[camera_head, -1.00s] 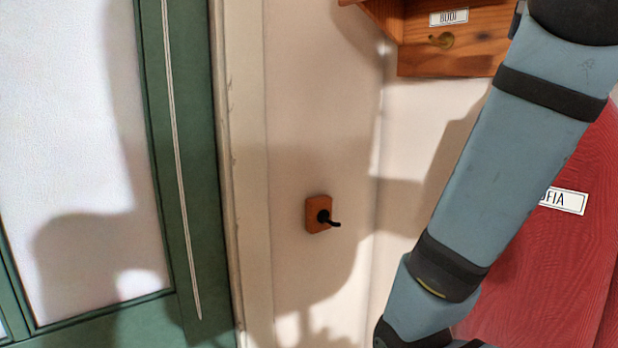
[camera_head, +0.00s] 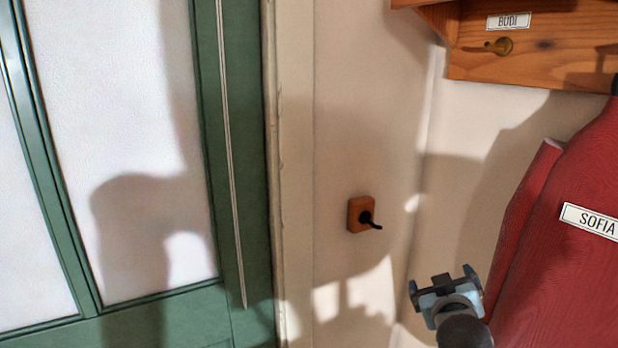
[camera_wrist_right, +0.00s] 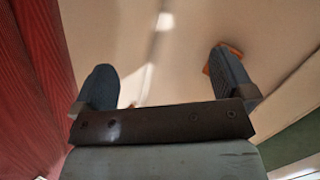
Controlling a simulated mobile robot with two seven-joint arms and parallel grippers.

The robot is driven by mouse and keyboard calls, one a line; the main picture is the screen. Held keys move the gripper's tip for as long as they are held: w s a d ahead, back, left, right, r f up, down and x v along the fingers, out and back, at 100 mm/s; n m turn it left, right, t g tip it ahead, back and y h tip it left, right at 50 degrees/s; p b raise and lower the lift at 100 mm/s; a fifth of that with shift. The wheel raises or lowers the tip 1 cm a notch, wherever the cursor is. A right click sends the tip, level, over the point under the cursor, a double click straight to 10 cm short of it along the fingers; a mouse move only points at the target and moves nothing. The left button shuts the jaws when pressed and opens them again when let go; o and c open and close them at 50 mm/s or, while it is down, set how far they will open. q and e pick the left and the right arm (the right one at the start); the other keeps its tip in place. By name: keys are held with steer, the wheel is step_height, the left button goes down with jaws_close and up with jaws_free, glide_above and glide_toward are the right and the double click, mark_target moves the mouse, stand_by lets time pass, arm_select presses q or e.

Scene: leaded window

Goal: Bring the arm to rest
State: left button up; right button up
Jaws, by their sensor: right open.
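My right gripper (camera_head: 441,281) is low in the head view, right of centre, between the wall hook and the red thing at right. It is open with nothing between its fingers. In the right wrist view its two dark fingers (camera_wrist_right: 166,68) stand wide apart, with pale wall beyond them. My left gripper is in neither view.
A black hook on a wooden block (camera_head: 360,214) is on the wall. The block is partly behind one finger in the wrist view (camera_wrist_right: 232,46). A cord (camera_head: 228,150) hangs on the green frame (camera_head: 245,200). A "BUDI" coat rack (camera_head: 540,62) and red "SOFIA" thing (camera_head: 560,260) are right.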

steer(key=s+a+f+g+y+p, duration=0.2)
steer(key=s+f+y, duration=0.1)
steer(key=s+f, duration=1.1)
steer(key=s+a+f+g+y+p, duration=0.2)
steer(key=s+a+f+y, duration=0.1)
steer(key=s+f, duration=1.1)
step_height(320, 180, down, 3)
steer(key=shift+s+a+r+n+g+y, duration=0.1)
steer(key=shift+s+a+n+g+y, duration=0.1)
steer(key=shift+a+n+g+y, duration=0.1)
stand_by(0.5)
